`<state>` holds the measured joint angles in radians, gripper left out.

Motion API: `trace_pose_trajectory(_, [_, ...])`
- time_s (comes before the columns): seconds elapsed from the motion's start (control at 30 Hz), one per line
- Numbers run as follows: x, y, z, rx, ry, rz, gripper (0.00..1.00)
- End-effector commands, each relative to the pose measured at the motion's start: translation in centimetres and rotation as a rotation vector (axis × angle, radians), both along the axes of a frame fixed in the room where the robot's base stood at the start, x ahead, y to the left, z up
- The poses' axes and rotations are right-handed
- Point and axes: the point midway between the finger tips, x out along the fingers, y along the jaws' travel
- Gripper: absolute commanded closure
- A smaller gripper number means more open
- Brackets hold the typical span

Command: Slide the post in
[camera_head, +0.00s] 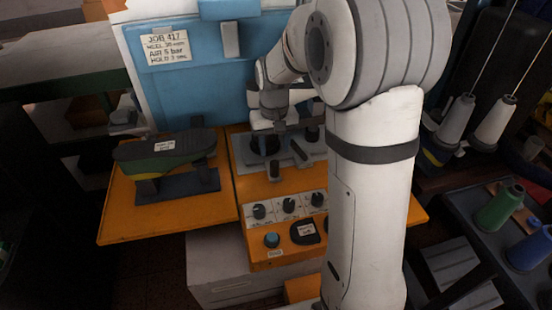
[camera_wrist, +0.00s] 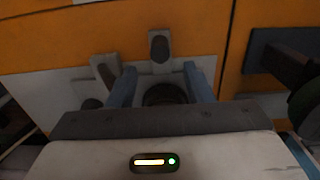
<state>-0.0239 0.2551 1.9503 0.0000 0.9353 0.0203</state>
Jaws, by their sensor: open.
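My gripper (camera_head: 277,127) is over the grey plate of the orange machine bench. In the wrist view, its two blue fingers (camera_wrist: 160,74) are apart with nothing gripped. A dark round piece (camera_wrist: 165,94) shows between and below the fingers. An upright dark-topped post (camera_wrist: 159,46) stands on a grey strip just beyond the fingertips; it looks like the dark lever (camera_head: 275,171) at the plate's front edge in the head view. A second, tilted grey post (camera_wrist: 104,70) is beside the left finger. How far the fingers are above the plate is unclear.
A green-and-black shoe form (camera_head: 165,150) rests on a dark stand (camera_head: 180,186) to the left. A blue panel with a job card (camera_head: 167,46) rises behind. A control panel with knobs (camera_head: 289,205) is in front. Thread spools (camera_head: 500,207) are at right.

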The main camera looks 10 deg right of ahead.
Motion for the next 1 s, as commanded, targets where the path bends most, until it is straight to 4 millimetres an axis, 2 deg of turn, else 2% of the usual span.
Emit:
trace_pose_trajectory(0.3, [-0.1, 0.0, -4.8, 0.0, 0.006, -0.001, 0.54])
trace_pose_trajectory(0.5, [-0.1, -0.1, -7.0, 0.0, 0.003, -0.001, 0.54])
trace_pose_trajectory(0.87, [0.0, -0.1, -7.5, 0.0, 0.001, -0.002, 0.54])
trace_pose_trajectory(1.0, [0.0, -0.1, -7.5, 0.0, 0.001, -0.002, 0.66])
